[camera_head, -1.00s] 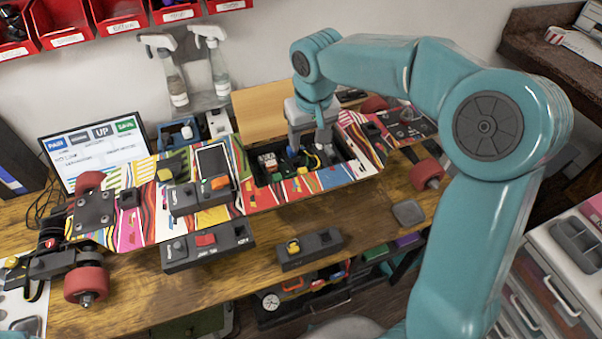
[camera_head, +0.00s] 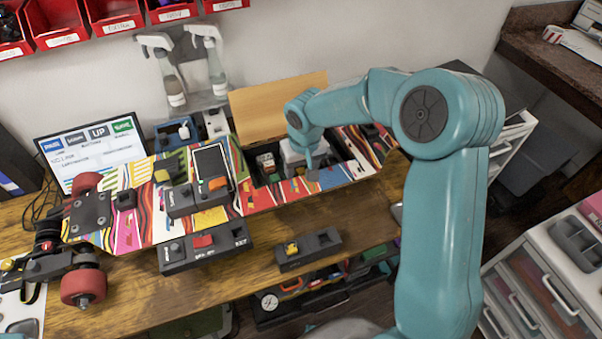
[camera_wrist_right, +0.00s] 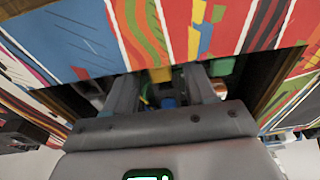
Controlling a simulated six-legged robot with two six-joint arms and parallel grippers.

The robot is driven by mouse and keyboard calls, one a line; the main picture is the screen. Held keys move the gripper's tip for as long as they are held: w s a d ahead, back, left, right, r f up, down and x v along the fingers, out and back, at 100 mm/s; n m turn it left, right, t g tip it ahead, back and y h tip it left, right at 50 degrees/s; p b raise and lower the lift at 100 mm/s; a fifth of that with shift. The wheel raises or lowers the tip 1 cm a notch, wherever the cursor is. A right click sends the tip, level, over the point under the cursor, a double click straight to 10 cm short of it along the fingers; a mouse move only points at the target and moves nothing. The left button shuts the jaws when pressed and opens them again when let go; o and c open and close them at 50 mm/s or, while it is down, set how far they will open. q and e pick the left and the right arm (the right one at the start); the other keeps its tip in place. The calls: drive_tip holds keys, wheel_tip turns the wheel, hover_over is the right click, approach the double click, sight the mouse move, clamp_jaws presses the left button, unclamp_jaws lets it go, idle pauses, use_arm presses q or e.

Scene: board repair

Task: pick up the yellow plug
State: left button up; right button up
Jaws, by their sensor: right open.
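My right gripper (camera_head: 312,172) is at the open compartment of the patterned board (camera_head: 262,197), with its arm coming in from the right. In the right wrist view, the two grey fingers of the gripper (camera_wrist_right: 163,80) stand apart, pointing into the compartment. A small yellow piece (camera_wrist_right: 160,75), likely the yellow plug, shows between the fingertips near the board's edge. I cannot tell whether either finger touches it. In the head view, my arm and gripper hide this part of the compartment. My left gripper is out of view.
A black module with a yellow part (camera_head: 292,248) and one with a red button (camera_head: 203,241) lie on the wooden table in front of the board. A raised tan lid (camera_head: 265,110) stands behind the compartment. A screen (camera_head: 95,150) stands at the left. Spray bottles (camera_head: 215,70) hang behind.

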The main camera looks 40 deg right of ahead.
sight(301, 171)
drive_tip(key=shift+s+r, duration=0.1)
clamp_jaws()
drive_tip(key=shift+r, duration=0.4)
wheel_tip(301, 171, up, 19)
drive_tip(key=p, duration=0.1)
drive_tip(key=shift+r, duration=0.1)
